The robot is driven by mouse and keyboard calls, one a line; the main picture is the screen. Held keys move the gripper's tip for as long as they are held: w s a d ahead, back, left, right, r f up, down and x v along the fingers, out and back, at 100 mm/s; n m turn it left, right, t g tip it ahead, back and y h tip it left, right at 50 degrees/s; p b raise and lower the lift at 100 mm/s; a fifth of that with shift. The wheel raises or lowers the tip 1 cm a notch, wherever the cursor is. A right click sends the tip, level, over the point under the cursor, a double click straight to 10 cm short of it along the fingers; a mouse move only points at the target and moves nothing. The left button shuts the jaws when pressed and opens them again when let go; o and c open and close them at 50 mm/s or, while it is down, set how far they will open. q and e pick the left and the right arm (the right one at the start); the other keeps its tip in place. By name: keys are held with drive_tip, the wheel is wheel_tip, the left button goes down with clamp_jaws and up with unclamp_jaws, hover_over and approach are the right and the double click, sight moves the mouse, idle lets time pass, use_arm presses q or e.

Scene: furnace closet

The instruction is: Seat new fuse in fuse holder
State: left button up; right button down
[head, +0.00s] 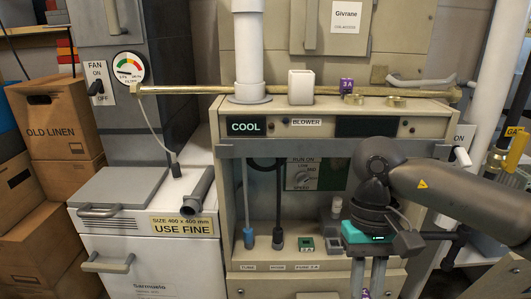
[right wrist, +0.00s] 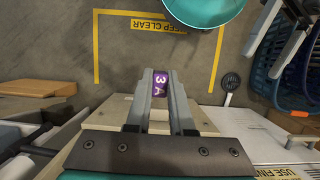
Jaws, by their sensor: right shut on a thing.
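My right gripper (head: 368,288) points down in front of the furnace cabinet, at the right of its open bay. It is shut on a purple fuse (right wrist: 159,82) marked 3, seen between the fingertips in the right wrist view. In the head view only a bit of this fuse (head: 365,294) shows at the bottom edge. A small green fuse holder (head: 305,243) sits on the bay floor above a label that seems to read FUSE 3 A, to the left of and apart from the gripper. Another purple 3A fuse (head: 346,86) stands on the cabinet top. My left gripper is not in view.
Two hanging leads with plugs (head: 249,238) stand left of the holder. A grey bar (head: 270,148) crosses the bay's top. A brass pipe (head: 200,91) and white cup (head: 300,87) are above. A yellow KEEP CLEAR outline (right wrist: 97,50) marks the floor.

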drive_tip(key=shift+f, duration=0.1)
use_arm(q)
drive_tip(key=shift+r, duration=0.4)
